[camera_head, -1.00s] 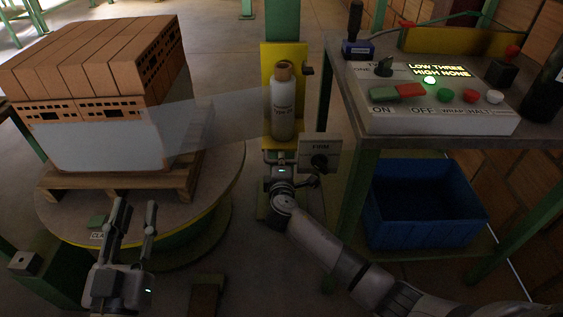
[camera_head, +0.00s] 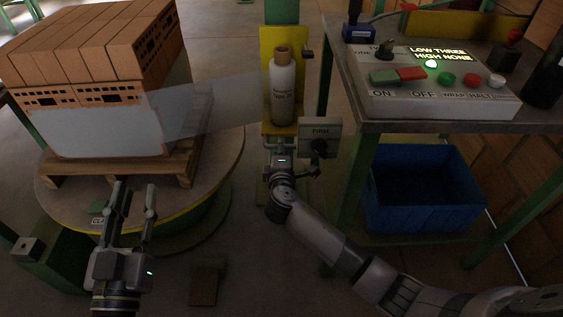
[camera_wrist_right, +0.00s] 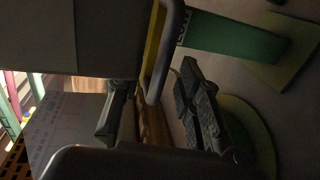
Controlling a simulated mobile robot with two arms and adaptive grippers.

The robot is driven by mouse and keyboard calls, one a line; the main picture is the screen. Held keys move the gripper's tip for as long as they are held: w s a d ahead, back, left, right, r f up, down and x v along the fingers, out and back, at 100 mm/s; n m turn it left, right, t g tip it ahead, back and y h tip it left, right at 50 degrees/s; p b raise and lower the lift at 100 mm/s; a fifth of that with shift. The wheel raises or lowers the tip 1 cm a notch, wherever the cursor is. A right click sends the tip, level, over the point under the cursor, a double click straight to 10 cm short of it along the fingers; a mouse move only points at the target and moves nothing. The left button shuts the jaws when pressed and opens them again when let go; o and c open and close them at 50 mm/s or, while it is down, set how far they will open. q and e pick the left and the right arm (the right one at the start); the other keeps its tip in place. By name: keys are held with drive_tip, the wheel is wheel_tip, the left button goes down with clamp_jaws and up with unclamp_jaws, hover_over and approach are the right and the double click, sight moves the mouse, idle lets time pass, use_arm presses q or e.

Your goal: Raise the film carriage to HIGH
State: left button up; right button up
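The film carriage on its yellow mast (camera_head: 268,62) holds an upright film roll (camera_head: 283,97), with film stretched left to the wrapped load. A plate marked FIRM (camera_head: 320,130) with a dark knob sits just below and right of the roll. My right gripper (camera_head: 282,150) is right below the roll, beside that plate; its fingers are mostly hidden there. In the right wrist view its fingers (camera_wrist_right: 160,100) are apart, with a grey bar-like handle (camera_wrist_right: 166,50) near their tips; contact is unclear. My left gripper (camera_head: 135,192) is open and empty before the turntable.
The load of cartons (camera_head: 90,55) stands on a pallet (camera_head: 120,175) on the round turntable (camera_head: 215,172). A control box (camera_head: 440,100) on the right bench displays "LOW THREE HIGH NONE". A blue bin (camera_head: 425,215) sits below.

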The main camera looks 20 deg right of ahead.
drive_tip(key=v, duration=0.9)
drive_tip(key=shift+s, duration=0.3)
